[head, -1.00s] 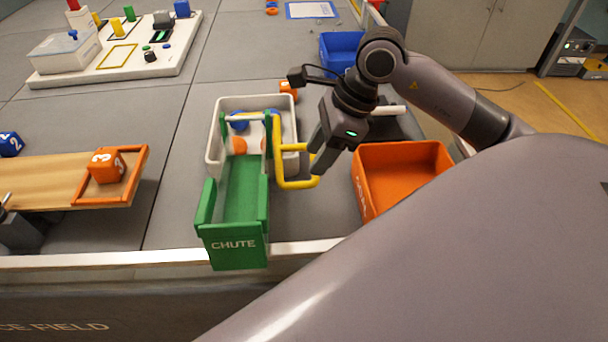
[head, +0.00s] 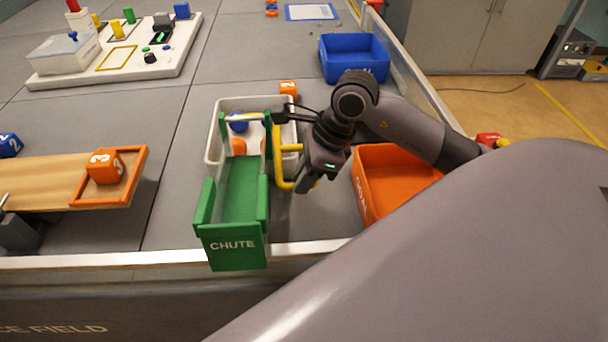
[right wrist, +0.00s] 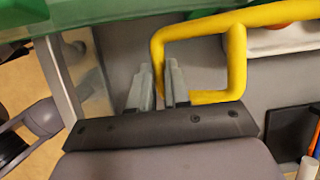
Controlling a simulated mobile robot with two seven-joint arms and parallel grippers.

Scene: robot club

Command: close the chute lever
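The chute lever (head: 279,160) is a bent yellow bar on the right side of the green chute (head: 243,190). In the right wrist view the yellow lever (right wrist: 238,62) is a squared loop below the green edge. My right gripper (head: 303,186) is at the lever's outer end and covers part of it in the head view. In the right wrist view, its grey fingers (right wrist: 158,85) are close together, with one bar of the loop between them. They look shut on it; the exact contact is partly hidden. My left gripper is not in view.
A white bin (head: 212,150) with blue and orange balls stands under the chute's far end. An orange bin (head: 362,190) is close to the right of my gripper. A blue bin (head: 352,68) stands farther back. A wooden ramp (head: 50,183) with an orange cube is at left.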

